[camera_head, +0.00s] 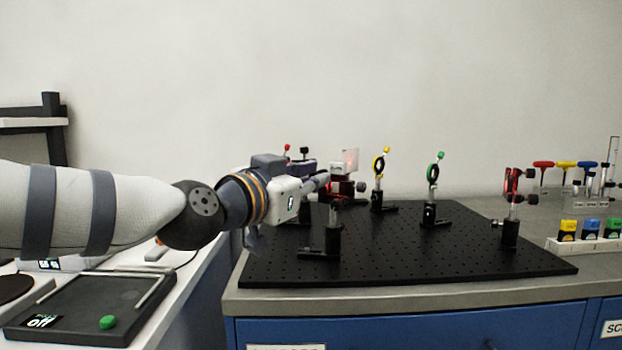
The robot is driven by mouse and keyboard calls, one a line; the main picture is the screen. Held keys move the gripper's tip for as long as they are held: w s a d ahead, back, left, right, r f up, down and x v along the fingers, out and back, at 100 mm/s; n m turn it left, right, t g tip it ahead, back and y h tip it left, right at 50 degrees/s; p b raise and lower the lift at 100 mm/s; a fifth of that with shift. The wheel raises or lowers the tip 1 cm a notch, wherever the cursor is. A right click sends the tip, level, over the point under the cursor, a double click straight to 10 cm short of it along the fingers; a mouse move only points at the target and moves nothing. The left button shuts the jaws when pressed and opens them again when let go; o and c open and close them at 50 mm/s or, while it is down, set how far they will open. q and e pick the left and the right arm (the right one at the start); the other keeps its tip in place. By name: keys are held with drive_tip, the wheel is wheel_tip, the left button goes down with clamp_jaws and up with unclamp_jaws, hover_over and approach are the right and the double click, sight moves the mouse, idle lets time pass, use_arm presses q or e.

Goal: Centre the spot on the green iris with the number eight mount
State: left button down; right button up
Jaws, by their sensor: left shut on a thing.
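The green iris (433,175), a ring with a green knob on a post, stands upright toward the back of the black breadboard (480,262). My left gripper (325,180) reaches in from the left and is shut on part of a mount, seemingly a knob, at the board's left side. The mount's post (333,240) shows below the gripper; its upper part is mostly hidden, and I cannot read a number eight on it. A red glow shows on a pale, clear plate (347,161) just behind the gripper. I cannot make out a spot on the green iris.
A yellow iris (378,165) stands left of the green one. A red mount (511,190) stands at the board's right. The board's front middle is clear.

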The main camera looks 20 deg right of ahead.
use_arm(q)
drive_tip(key=shift+n+p, duration=0.45)
drive_tip(key=shift+n, duration=3.55)
use_arm(e)
drive_tip(key=shift+w+r, duration=0.5)
drive_tip(key=shift+r, duration=0.05)
use_arm(q)
drive_tip(key=c, duration=1.6)
unclamp_jaws()
drive_tip(key=shift+o, duration=0.2)
